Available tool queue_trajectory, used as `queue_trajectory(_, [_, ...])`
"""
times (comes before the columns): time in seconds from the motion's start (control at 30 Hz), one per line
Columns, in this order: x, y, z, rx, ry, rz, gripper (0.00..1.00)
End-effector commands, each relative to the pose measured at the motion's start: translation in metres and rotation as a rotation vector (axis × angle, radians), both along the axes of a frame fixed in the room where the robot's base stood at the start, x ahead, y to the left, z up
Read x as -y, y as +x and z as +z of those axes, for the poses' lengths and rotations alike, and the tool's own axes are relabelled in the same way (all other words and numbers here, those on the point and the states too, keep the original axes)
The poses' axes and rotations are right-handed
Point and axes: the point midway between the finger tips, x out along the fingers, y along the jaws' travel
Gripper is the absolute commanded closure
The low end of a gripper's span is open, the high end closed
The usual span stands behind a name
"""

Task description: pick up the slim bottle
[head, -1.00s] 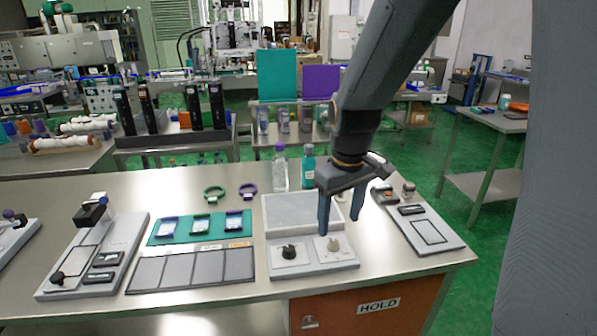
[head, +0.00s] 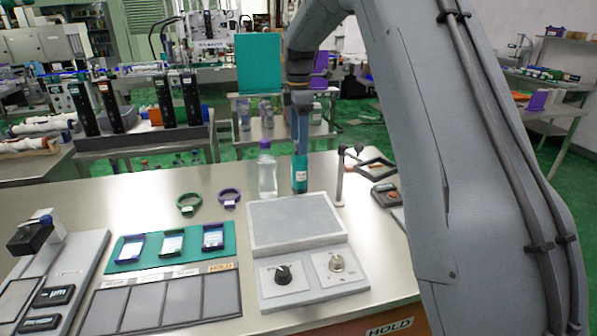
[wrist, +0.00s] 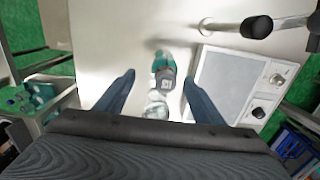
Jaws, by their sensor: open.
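Two bottles stand side by side at the back of the steel table. One is clear with a purple cap (head: 267,175); the other is teal with a pale label (head: 299,178). I cannot tell for certain which is called slim. My gripper (head: 300,148) is open, seen edge-on at the teal bottle, its fingers hiding that bottle's upper part. In the wrist view, the teal bottle (wrist: 163,66) shows between the spread fingers, apart from both. The clear bottle (wrist: 157,106) is partly in view nearer the palm.
A grey tray-topped unit with knobs (head: 297,222) stands in front of the bottles. Green and purple rings (head: 229,198) lie to the left. Bare steel surrounds the bottles' left side.

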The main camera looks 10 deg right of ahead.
Motion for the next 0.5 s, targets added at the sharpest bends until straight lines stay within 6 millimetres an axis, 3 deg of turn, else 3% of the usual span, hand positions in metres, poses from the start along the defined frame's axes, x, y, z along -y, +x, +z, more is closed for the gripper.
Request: queue_trajectory(0.5, [0.001, -0.009, -0.057, 0.000, 0.000, -0.005, 0.38])
